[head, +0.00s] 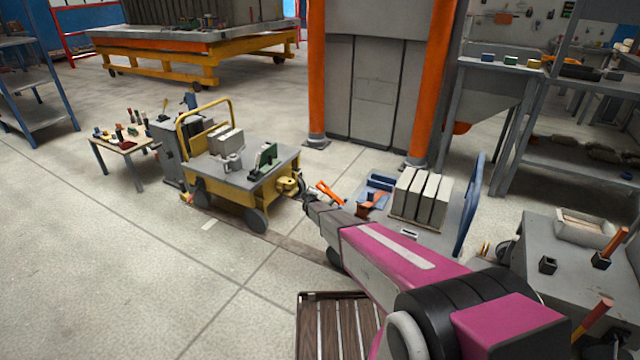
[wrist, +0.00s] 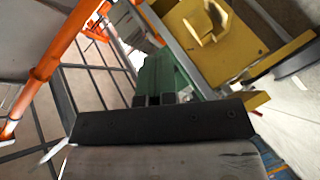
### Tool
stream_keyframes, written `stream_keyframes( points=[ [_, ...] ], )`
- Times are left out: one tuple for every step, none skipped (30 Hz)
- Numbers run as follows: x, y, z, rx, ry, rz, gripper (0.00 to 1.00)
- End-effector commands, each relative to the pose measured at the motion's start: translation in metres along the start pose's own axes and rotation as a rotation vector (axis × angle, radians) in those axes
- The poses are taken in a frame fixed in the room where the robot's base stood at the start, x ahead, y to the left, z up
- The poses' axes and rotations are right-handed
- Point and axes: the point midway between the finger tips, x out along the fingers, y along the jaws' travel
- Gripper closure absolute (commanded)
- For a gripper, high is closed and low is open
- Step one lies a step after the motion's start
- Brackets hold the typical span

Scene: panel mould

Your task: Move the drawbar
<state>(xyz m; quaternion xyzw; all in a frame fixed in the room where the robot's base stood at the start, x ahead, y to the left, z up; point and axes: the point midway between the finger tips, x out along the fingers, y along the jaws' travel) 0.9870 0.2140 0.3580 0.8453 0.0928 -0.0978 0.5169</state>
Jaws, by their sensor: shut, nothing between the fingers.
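A short orange bar (head: 328,191), which looks like the drawbar, shows in the head view between the yellow cart (head: 228,192) and the low flat trolley (head: 437,235). The cart has a yellow coupling (head: 290,185) on its near end; I cannot tell whether the bar touches it. My gripper (head: 307,200) is just left of and below the bar, by the cart's end. In the wrist view my gripper (wrist: 155,99) is shut and empty. Beyond it are a green part (wrist: 163,72) and the yellow cart with its coupling (wrist: 207,24). The bar is not clear there.
Grey blocks (head: 422,197) and blue pieces (head: 376,188) lie on the trolley, which has a blue hoop handle (head: 470,206). A grey bench (head: 560,275) stands at right. Orange posts (head: 316,75) flank a grey panel behind. Floor at left front is clear.

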Motion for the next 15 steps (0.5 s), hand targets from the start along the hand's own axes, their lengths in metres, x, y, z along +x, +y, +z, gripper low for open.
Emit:
stream_keyframes(
  points=[
    [0.014, 0.011, 0.002, 0.026, 0.000, -0.061, 1.00],
    [0.020, 0.016, 0.003, 0.041, 0.000, -0.100, 1.00],
    [0.027, 0.022, 0.004, 0.062, -0.001, -0.155, 1.00],
    [0.032, 0.028, 0.005, 0.076, -0.003, -0.194, 1.00],
    [0.036, 0.033, 0.006, 0.092, -0.005, -0.235, 1.00],
    [0.041, 0.040, 0.008, 0.111, -0.009, -0.289, 1.00],
    [0.044, 0.045, 0.009, 0.126, -0.013, -0.329, 1.00],
    [0.047, 0.051, 0.011, 0.141, -0.018, -0.369, 1.00],
    [0.051, 0.059, 0.013, 0.161, -0.025, -0.423, 1.00],
    [0.053, 0.066, 0.014, 0.175, -0.031, -0.462, 1.00],
    [0.054, 0.072, 0.017, 0.189, -0.038, -0.502, 1.00],
    [0.056, 0.082, 0.020, 0.208, -0.049, -0.555, 1.00],
    [0.057, 0.089, 0.021, 0.221, -0.056, -0.595, 1.00],
    [0.057, 0.096, 0.023, 0.235, -0.066, -0.636, 1.00],
    [0.057, 0.106, 0.027, 0.252, -0.079, -0.688, 1.00]
  ],
)
